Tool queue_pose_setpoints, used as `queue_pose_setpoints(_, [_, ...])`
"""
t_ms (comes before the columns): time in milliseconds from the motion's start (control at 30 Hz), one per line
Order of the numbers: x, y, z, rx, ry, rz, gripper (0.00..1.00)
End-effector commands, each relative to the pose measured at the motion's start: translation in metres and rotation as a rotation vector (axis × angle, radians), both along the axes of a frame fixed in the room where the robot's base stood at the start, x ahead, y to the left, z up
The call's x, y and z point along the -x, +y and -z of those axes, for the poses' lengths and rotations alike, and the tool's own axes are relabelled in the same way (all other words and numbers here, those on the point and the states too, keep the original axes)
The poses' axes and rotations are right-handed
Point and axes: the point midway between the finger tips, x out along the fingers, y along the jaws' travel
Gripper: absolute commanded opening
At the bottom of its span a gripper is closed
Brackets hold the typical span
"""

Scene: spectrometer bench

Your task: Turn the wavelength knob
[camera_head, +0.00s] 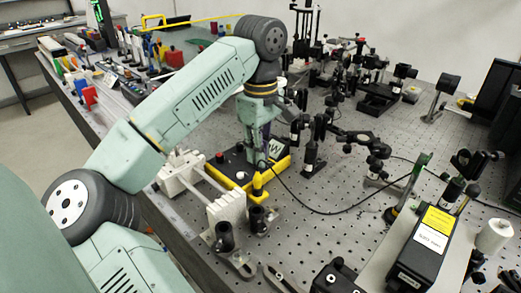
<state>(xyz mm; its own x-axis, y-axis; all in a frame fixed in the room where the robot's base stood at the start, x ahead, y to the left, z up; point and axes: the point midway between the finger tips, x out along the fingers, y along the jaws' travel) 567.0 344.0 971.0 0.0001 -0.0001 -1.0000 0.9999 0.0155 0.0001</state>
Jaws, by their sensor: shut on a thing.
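A low yellow and black box (232,172) sits on the perforated bench, with a small red button (220,157) on its top at the left and a white label marked "W" (274,149) at the right. My gripper (257,148) points down onto the top of this box from above. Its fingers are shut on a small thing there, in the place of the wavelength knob. The fingers and hand hide this thing, so its shape and turn angle cannot be seen.
White blocks with rods (228,207) stand just in front of the box, with dark post holders (224,237) close by. Optics mounts (314,150) crowd its right side. A black cable (330,211) runs right across the bench. A black box with a yellow label (427,247) stands at lower right.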

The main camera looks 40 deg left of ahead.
Motion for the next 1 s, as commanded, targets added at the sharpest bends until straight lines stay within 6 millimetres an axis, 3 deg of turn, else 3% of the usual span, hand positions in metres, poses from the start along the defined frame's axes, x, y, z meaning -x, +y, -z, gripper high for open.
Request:
queue_pose_setpoints(433, [0.0002, 0.0002, -0.0002, 0.000, 0.000, 0.284, 0.00])
queue_pose_setpoints(1000, [0.0000, 0.0003, -0.0003, -0.001, 0.000, 0.353, 0.00])
